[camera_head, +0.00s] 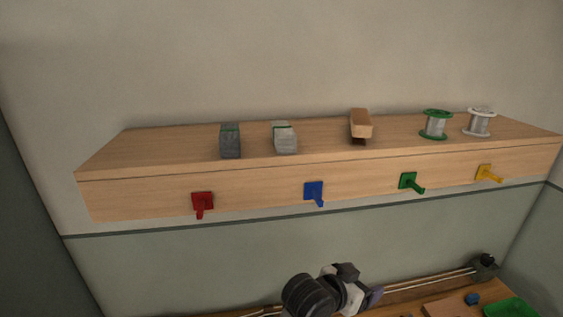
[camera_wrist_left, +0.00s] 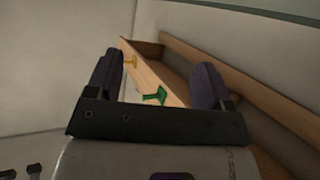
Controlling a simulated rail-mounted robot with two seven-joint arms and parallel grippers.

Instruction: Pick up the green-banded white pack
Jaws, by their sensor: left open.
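The white pack (camera_head: 285,138) with a green band across its upper part stands on the wooden shelf (camera_head: 180,148), left of the shelf's middle, in the head view. A dark grey pack (camera_head: 230,141), also green-banded, stands to its left with a gap between them. My left gripper (camera_head: 373,295) is well below the shelf, low in the head view, and apart from the packs. In the left wrist view its two dark fingers (camera_wrist_left: 157,82) are spread with nothing between them. The white pack does not show in that view. My right gripper is not in view.
A wooden-backed brush (camera_head: 361,123), a green spool (camera_head: 435,124) and a white spool (camera_head: 479,122) stand farther right on the shelf. Red (camera_head: 202,203), blue (camera_head: 314,192), green (camera_head: 409,182) and yellow (camera_head: 487,174) hooks stick out from its front. A workbench (camera_head: 400,300) lies below.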

